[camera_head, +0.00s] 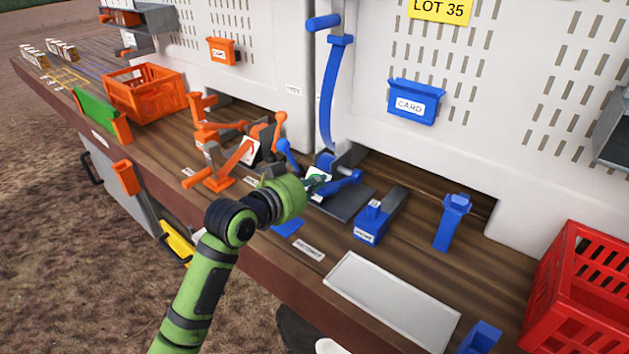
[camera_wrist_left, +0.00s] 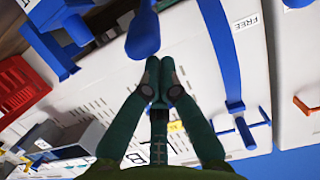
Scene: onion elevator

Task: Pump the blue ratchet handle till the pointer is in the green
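My left gripper (camera_head: 317,182) is over the bench in front of the blue station. In the left wrist view its two dark green fingers (camera_wrist_left: 160,78) have their tips together, with nothing visible between them. A blue handle with a rounded end (camera_wrist_left: 143,36) is just beyond the tips; I cannot tell whether they touch. In the head view a blue handle (camera_head: 346,179) lies right beside the gripper, and another blue handle (camera_head: 287,153) tilts up behind it. A small white plate with green on it (camera_head: 313,172) is partly hidden by the gripper; its pointer cannot be read. My right gripper is out of view.
A tall blue lever (camera_head: 327,95) rises behind the gripper. Orange fixtures (camera_head: 220,165) stand close to its left. A blue block (camera_head: 369,222), an upright blue post (camera_head: 451,220), a white tray (camera_head: 390,300) and a red crate (camera_head: 580,300) are to the right.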

